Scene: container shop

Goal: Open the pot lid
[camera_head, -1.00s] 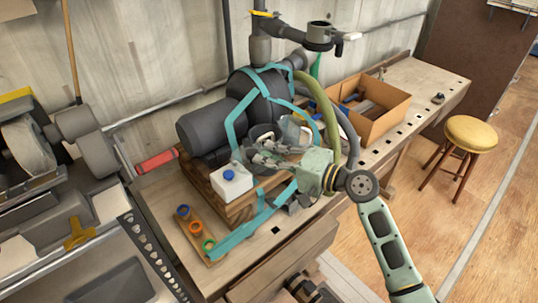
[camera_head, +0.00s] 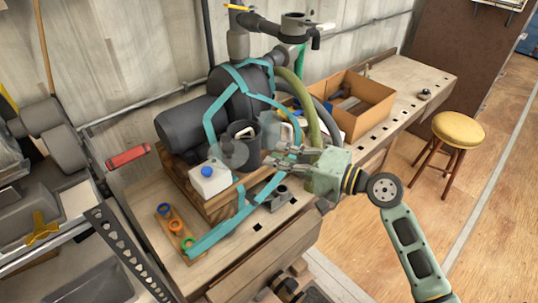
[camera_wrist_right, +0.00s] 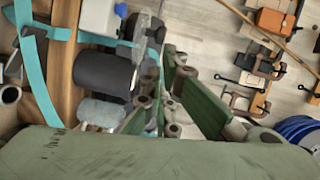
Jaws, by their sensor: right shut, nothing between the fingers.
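The pot (camera_head: 253,154) is a dark upright cylinder at the front of the black pump (camera_head: 240,95). Its top looks open, with a pale handle-like piece inside. My right gripper (camera_head: 270,161) is shut and empty, just right of the pot. In the right wrist view the dark pot (camera_wrist_right: 105,75) lies left of my right gripper's fingers (camera_wrist_right: 168,75). A clear piece (camera_wrist_right: 141,35) shows beside it. My left gripper is not in view.
A white box with a blue cap (camera_head: 210,178) stands left of the pot on the wooden base. Teal straps and a green hose (camera_head: 300,105) surround the pump. A cardboard box (camera_head: 366,103) is behind right. Coloured rings (camera_head: 175,226) lie at the bench's front left.

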